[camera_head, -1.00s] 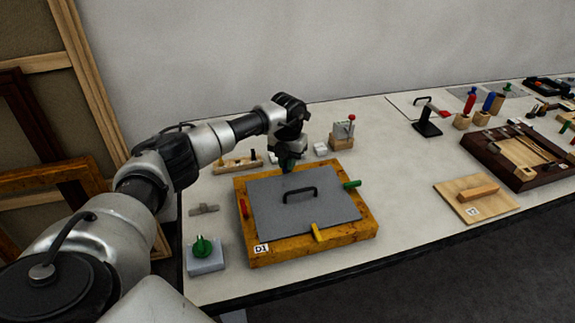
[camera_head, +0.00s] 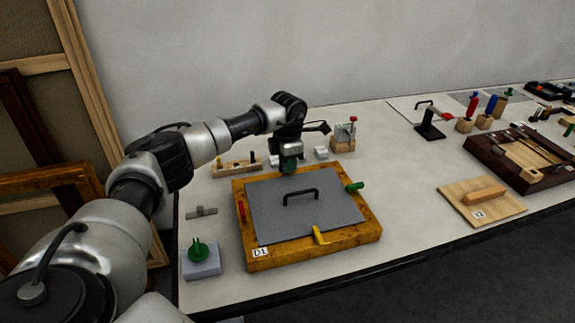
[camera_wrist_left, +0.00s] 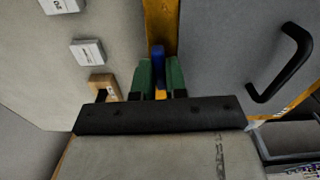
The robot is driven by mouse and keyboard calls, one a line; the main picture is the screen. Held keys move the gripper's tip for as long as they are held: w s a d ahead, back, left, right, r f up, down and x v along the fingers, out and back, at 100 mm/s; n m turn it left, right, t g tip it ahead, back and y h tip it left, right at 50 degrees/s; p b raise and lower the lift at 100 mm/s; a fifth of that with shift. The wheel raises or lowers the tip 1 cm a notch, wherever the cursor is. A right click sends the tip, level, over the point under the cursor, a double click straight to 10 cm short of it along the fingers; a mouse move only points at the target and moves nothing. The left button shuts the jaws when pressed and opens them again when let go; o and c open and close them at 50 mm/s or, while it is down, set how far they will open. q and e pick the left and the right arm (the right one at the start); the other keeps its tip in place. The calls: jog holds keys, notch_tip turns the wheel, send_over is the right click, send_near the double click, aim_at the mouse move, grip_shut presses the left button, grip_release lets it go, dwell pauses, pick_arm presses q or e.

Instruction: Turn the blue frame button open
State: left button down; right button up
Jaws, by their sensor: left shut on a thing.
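The gilt-yellow wooden frame (camera_head: 310,252) marked D1 lies on the table with a grey panel (camera_head: 335,212) and black handle (camera_head: 300,194) inside. My left gripper (camera_head: 289,166) is down at the frame's far rail. In the left wrist view its green fingers (camera_wrist_left: 160,78) are shut on the blue button (camera_wrist_left: 158,62), one on each side. The blue button appears to lie along the wooden rail (camera_wrist_left: 161,22); the gripper hides it in the head view. Red (camera_head: 242,211), green (camera_head: 354,186) and yellow (camera_head: 320,236) buttons sit on the other rails. My right gripper is not in view.
Behind the frame stand a wooden block with a red-topped lever (camera_head: 343,138), small white blocks (camera_head: 321,152) and a wooden rack (camera_head: 237,168). A green knob on a grey base (camera_head: 200,258) is at front left.

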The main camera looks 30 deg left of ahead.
pick_arm(q)
jog(key=shift+r+m, duration=0.15)
jog(key=shift+m, duration=0.35)
jog(key=c, duration=1.2)
grip_release()
jog(key=shift+o, duration=0.2)
notch_tip(320, 180, up, 11)
jog(key=b, duration=0.1)
jog(key=shift+f, duration=0.2)
